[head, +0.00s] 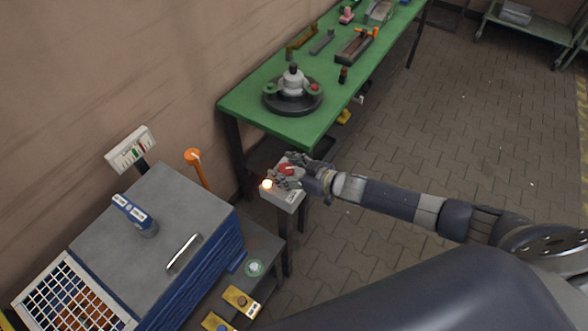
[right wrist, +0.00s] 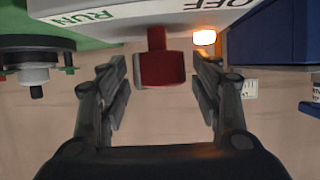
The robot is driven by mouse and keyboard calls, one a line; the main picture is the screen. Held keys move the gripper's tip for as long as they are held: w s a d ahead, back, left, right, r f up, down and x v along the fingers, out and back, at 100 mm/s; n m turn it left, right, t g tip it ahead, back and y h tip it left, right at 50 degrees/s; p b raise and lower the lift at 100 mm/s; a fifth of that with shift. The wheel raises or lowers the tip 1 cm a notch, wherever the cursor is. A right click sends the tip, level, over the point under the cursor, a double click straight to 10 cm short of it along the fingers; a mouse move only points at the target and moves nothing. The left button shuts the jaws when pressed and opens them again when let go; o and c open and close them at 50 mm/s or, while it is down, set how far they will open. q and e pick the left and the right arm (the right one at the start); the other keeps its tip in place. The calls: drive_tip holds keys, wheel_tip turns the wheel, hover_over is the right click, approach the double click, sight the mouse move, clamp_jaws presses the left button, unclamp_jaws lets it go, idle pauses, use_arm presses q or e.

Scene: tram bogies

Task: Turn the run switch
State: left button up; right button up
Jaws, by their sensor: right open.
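The run switch is a red knob on a short red stem (right wrist: 160,68), on a pale box (right wrist: 150,12) marked RUN and OFF. In the head view the box (head: 283,199) stands on a dark post, with the red knob (head: 287,169) partly hidden by my right gripper (head: 284,178). In the right wrist view my right gripper (right wrist: 162,95) is open, one finger on each side of the knob, with visible gaps. A lit orange-white lamp (right wrist: 204,37) sits near the OFF lettering; it also shows in the head view (head: 267,184). My left gripper is not in view.
A green workbench (head: 262,110) with a round dark fixture (head: 292,97) stands behind the switch box. A blue cabinet with a grey top (head: 165,215) is at the left. Open paved floor (head: 455,110) lies to the right.

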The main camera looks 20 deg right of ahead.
drive_tip(key=v, duration=1.1)
drive_tip(key=shift+s+d+r, duration=0.2)
drive_tip(key=shift+s, duration=0.05)
drive_tip(key=shift+f, duration=0.1)
drive_tip(key=s+d+f+m+g+h+b, duration=0.1)
drive_tip(key=s+d+f+h+b, duration=0.15)
drive_tip(key=f, duration=0.85)
drive_tip(key=s+d+f+m+g+h+b, duration=0.1)
drive_tip(key=s+d+f+h, duration=0.2)
drive_tip(key=f, duration=0.7)
drive_tip(key=s+d+f+m+g+h+b, duration=0.1)
drive_tip(key=s+d+f+b, duration=0.3)
drive_tip(key=f, duration=0.7)
drive_tip(key=s+a+f+g, duration=0.2)
drive_tip(key=s+f, duration=0.4)
drive_tip(key=s, duration=0.4)
drive_tip(key=s+a+f+m+g+b, duration=0.1)
drive_tip(key=s+a+f, duration=0.3)
drive_tip(key=s, duration=0.7)
drive_tip(key=s+a+f+g+h+b, duration=0.1)
drive_tip(key=s+a+f+g, duration=0.2)
drive_tip(key=s+f, duration=0.6)
drive_tip(key=shift+s+g, duration=0.6)
drive_tip(key=shift+s, duration=0.65)
